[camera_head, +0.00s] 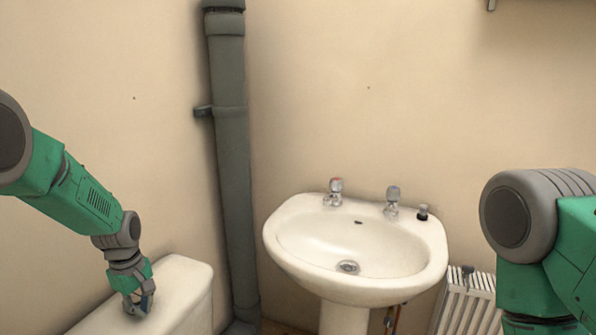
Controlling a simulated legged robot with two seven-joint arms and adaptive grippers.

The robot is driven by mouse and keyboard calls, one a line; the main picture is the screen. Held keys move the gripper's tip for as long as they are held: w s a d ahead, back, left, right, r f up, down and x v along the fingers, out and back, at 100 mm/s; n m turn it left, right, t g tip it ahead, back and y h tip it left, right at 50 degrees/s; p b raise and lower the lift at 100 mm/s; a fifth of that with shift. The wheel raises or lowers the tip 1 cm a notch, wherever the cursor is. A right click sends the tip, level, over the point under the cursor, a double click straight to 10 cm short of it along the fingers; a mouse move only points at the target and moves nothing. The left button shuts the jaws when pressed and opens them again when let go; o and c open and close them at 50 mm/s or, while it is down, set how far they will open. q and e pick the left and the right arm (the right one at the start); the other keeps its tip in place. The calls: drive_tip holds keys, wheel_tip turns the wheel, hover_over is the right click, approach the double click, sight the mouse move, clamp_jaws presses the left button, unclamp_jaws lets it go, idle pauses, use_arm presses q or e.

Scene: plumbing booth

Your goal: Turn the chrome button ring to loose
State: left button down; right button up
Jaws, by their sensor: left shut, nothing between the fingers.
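My left arm comes in from the left and reaches down to the white cistern lid (186,284). My left gripper (140,309) is shut at the top of the lid, fingers pointing down. Whether it touches the lid I cannot tell. The chrome button ring does not show clearly; the gripper covers that part of the lid. Of my right arm only green and grey links show at the right edge, and its gripper is out of the picture.
A grey soil pipe (230,150) runs up the wall corner beside the cistern. A white pedestal basin (290,262) with two chrome taps (392,202) and a small dark-and-clear item (423,212) stands right of it. A radiator (466,305) is at lower right.

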sight(159, 306)
use_arm(q)
drive_tip(key=shift+a, duration=0.5)
drive_tip(key=shift+w+d+r+p, duration=0.1)
drive_tip(key=shift+w+d+p, duration=0.15)
drive_tip(key=shift+d, duration=0.3)
drive_tip(key=shift+w+d+r+p, duration=0.1)
drive_tip(key=shift+w+d+p, duration=0.1)
drive_tip(key=shift+d, duration=0.3)
drive_tip(key=shift+w+a+f+p, duration=0.2)
drive_tip(key=shift+w+p, duration=0.15)
drive_tip(key=shift+w, duration=0.15)
drive_tip(key=shift+w+d+r, duration=0.1)
drive_tip(key=shift+w+d, duration=0.5)
drive_tip(key=shift+w+a, duration=0.25)
drive_tip(key=shift+w, duration=0.05)
use_arm(e)
drive_tip(key=shift+d+r, duration=0.1)
drive_tip(key=shift+r, duration=0.7)
use_arm(q)
drive_tip(key=shift+d, duration=0.15)
use_arm(e)
drive_tip(key=shift+d, duration=0.15)
use_arm(q)
drive_tip(key=shift+d, duration=0.1)
use_arm(e)
drive_tip(key=shift+r, duration=0.1)
